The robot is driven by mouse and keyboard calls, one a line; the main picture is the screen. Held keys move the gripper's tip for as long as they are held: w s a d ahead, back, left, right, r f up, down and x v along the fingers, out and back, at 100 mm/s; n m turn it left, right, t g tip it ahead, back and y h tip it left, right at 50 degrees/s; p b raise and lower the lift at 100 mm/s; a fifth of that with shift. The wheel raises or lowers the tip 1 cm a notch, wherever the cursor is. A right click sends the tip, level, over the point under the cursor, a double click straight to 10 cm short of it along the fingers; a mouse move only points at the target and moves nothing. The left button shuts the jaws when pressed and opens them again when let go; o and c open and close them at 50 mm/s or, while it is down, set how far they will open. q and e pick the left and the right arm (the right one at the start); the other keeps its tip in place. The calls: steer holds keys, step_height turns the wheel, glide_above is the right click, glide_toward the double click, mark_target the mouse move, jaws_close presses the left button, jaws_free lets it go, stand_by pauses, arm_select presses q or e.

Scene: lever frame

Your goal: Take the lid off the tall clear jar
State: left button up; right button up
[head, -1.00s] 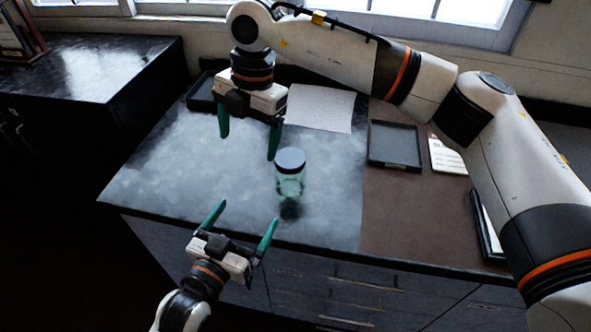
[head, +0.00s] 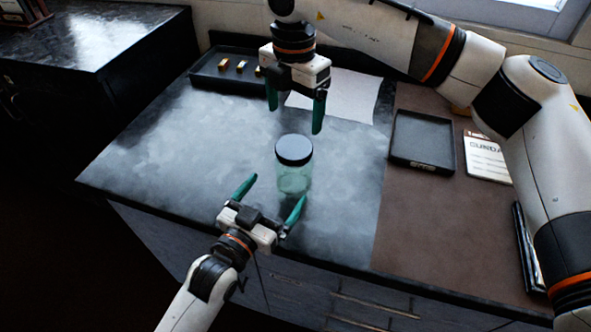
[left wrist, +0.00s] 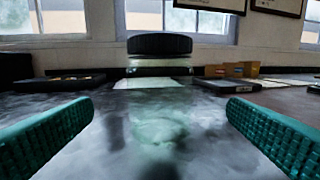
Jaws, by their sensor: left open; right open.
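The clear jar (head: 294,180) stands upright on the dark worktop with its dark lid (head: 294,150) on top. In the left wrist view the jar (left wrist: 160,128) is straight ahead, centred between the fingers, with the lid (left wrist: 159,44) above. My left gripper (head: 272,193) is open and empty, low at the counter's front edge, with its green fingers pointing at the jar and just short of it. My right gripper (head: 295,117) is open and empty, fingers pointing down, above and slightly behind the lid, not touching it.
A black tray (head: 205,80) with several small blocks lies at the back left, and a white sheet (head: 355,98) behind the jar. An empty dark tray (head: 424,142) and a printed card (head: 487,158) lie on the brown mat (head: 425,215) to the right. The worktop left of the jar is clear.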

mark_target(294, 146)
arm_select(q)
steer(key=x, duration=0.9)
steer(key=c, duration=2)
arm_select(e)
steer(key=shift+s, duration=0.1)
arm_select(q)
steer(key=shift+o, duration=0.2)
arm_select(e)
steer(key=shift+f, duration=4)
